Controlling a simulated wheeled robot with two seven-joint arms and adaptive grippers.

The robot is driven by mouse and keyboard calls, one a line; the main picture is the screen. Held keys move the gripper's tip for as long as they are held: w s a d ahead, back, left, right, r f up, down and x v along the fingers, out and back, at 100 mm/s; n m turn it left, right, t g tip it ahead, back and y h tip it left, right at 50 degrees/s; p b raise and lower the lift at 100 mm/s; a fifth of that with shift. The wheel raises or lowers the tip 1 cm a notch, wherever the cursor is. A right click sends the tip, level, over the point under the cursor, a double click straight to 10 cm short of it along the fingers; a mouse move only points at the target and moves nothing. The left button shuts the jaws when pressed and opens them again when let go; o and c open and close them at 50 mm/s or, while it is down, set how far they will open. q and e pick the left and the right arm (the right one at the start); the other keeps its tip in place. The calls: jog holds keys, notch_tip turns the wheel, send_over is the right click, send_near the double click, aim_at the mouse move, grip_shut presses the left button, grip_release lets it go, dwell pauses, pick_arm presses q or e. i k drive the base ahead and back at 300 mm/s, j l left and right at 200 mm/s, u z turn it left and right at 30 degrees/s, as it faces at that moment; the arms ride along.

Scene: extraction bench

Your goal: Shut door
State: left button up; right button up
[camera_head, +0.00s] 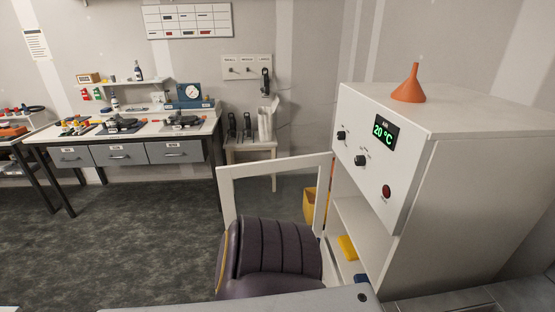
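A white cabinet (477,190) with a control panel reading 20 °C stands at the right in the head view. Its door (274,167), a white frame around a see-through opening, stands open and swung out to the left. The cabinet's inside shows below the panel, with a yellow object (348,247) on a lower shelf and a blue object (360,278) under it. A dark purple padded chair-like shape (268,250) stands in front of the door and hides its lower part. Neither of my grippers is in view.
An orange funnel (410,84) stands on top of the cabinet. A yellow bin (312,208) shows behind the door. A workbench with drawers (121,155) and a small white stand (250,147) are along the back wall. The dark floor (130,235) at the left is clear.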

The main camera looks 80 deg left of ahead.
aim_at(224, 175)
jog(key=k+j, duration=0.25)
jog(key=j, duration=0.35)
jog(key=k+j, duration=0.3)
jog(key=j, duration=0.3)
jog(key=k+j, duration=0.25)
jog(key=j, duration=0.35)
jog(key=k+j, duration=0.3)
jog(key=j, duration=0.3)
jog(key=k+j, duration=0.25)
jog(key=j, duration=0.3)
jog(key=k+j, duration=0.3)
jog(key=j, duration=0.3)
jog(key=k+j, duration=0.25)
jog(key=j, duration=0.35)
jog(key=k+j, duration=0.25)
jog(key=j, duration=0.35)
jog(key=z, duration=0.05)
